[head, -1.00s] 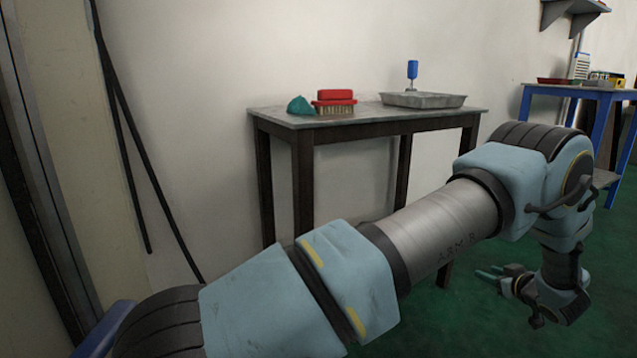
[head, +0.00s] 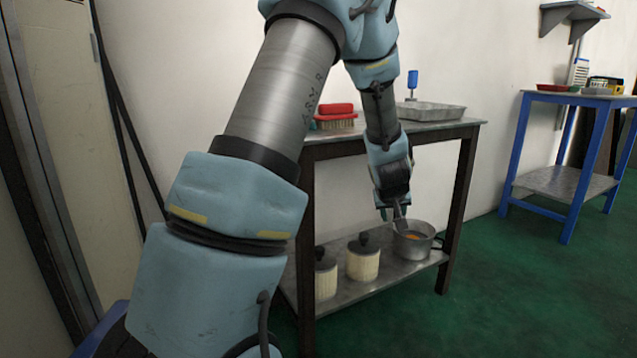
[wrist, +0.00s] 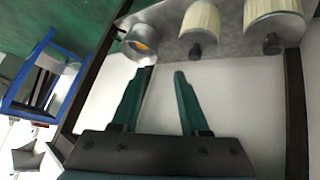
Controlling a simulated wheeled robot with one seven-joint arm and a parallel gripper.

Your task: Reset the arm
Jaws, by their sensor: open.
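My gripper (head: 393,212) hangs below my raised arm in front of the dark-legged table. In the head view its fingertips are near the metal pot (head: 414,240) on the lower shelf; I cannot tell how far apart they are in depth. In the wrist view my gripper (wrist: 160,75) has its two green fingers spread with nothing between them. The pot (wrist: 139,45) lies beyond the fingertips there, with something orange inside.
The table's lower shelf (head: 385,284) also holds two cream canisters with dark lids (head: 363,258). A red-topped brush (head: 336,118) and a grey tray (head: 430,111) are on top. A blue-framed table (head: 567,184) stands at right. Green floor between is clear.

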